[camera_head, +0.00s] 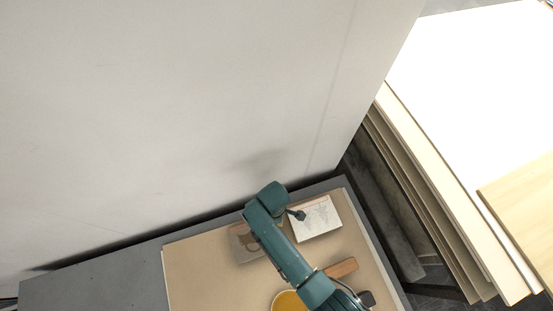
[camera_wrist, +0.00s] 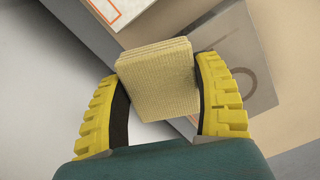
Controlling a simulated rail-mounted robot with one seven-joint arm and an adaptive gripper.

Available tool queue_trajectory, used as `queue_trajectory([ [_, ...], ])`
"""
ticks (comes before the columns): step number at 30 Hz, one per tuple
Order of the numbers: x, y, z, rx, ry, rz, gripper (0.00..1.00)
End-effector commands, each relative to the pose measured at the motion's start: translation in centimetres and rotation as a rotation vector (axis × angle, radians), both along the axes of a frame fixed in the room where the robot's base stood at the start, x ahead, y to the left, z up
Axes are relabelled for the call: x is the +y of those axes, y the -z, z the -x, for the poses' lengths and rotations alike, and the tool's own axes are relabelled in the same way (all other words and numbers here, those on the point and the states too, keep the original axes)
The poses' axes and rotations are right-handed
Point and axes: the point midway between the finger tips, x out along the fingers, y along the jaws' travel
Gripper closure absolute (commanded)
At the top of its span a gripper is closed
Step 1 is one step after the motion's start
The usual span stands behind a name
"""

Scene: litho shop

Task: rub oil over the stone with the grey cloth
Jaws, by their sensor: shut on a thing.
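My gripper (camera_wrist: 160,85) has two yellow ribbed fingers, shut on a folded cloth (camera_wrist: 158,80). The cloth is a thick ribbed pad and looks pale yellow-beige rather than grey. A flat grey-brown slab (camera_head: 243,246) lies left of my arm in the head view; it shows with a ring mark right of the cloth in the wrist view (camera_wrist: 262,88). A pale block with a line drawing (camera_head: 318,222) lies right of my arm; an orange-framed pale corner shows at the top of the wrist view (camera_wrist: 125,8). I cannot tell which is the stone. My arm hides the cloth in the head view.
Both lie on a tan board (camera_head: 200,270) on a grey table (camera_head: 95,285). A yellow bowl (camera_head: 287,301) and a brown wooden piece (camera_head: 342,268) lie nearer the front. A pale wall (camera_head: 180,120) rises behind. Stacked boards (camera_head: 470,130) stand right. The board's left part is clear.

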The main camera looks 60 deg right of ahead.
Motion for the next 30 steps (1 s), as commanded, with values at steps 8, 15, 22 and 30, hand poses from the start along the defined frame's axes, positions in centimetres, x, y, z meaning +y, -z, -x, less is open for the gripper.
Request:
queue_trajectory([
  [8,0.1,-2.9,0.0,0.003,-0.003,-0.001,0.6],
  [15,0.2,-4.8,0.0,0.003,-0.005,-0.001,0.6],
  [22,0.3,-5.2,0.0,0.003,-0.006,-0.001,0.6],
  [30,0.3,-5.1,0.0,0.003,-0.006,-0.001,0.6],
])
